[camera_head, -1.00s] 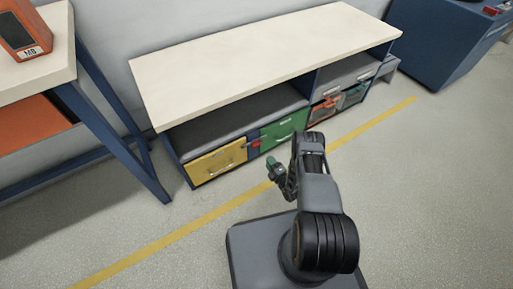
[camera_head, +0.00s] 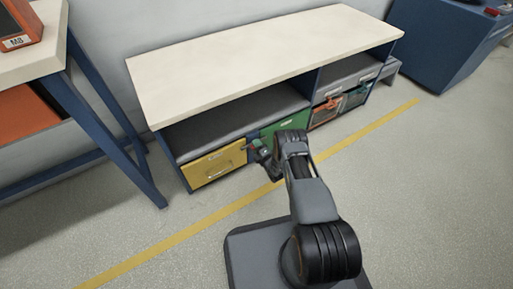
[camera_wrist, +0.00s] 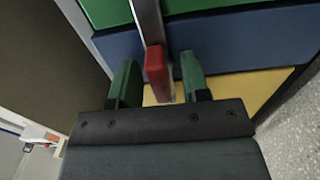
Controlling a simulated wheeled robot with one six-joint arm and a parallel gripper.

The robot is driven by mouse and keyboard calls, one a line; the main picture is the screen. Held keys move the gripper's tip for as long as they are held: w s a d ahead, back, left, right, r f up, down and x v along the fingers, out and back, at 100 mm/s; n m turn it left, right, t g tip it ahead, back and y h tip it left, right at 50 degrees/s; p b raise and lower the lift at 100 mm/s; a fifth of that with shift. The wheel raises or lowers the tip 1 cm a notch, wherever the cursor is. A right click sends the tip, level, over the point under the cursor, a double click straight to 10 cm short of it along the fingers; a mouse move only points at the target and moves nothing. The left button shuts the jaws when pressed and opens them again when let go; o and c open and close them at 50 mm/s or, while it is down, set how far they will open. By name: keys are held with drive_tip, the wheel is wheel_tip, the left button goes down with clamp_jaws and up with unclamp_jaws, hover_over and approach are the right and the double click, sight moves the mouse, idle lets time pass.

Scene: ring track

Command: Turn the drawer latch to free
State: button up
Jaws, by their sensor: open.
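The drawer latch (camera_wrist: 158,66) shows in the wrist view as a grey metal bar with a red end, in front of the blue strip (camera_wrist: 235,42) between the green and yellow drawers. My gripper (camera_wrist: 160,76) is open, with one green finger on each side of the red end. I see gaps on both sides; I cannot tell how deep the fingers reach. In the head view my gripper (camera_head: 259,151) is at the cabinet front, largely hiding the latch. The yellow drawer (camera_head: 213,168) and the green drawer (camera_head: 284,123) look shut.
The cabinet's pale top (camera_head: 255,55) overhangs an open shelf (camera_head: 235,120) above the drawers. Orange and green bins (camera_head: 326,111) stand to the right. A blue-legged table (camera_head: 110,125) is at left.

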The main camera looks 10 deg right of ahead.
drive_tip(key=shift+c, duration=0.2)
clamp_jaws()
drive_tip(key=shift+s+a, duration=0.1)
idle(0.4)
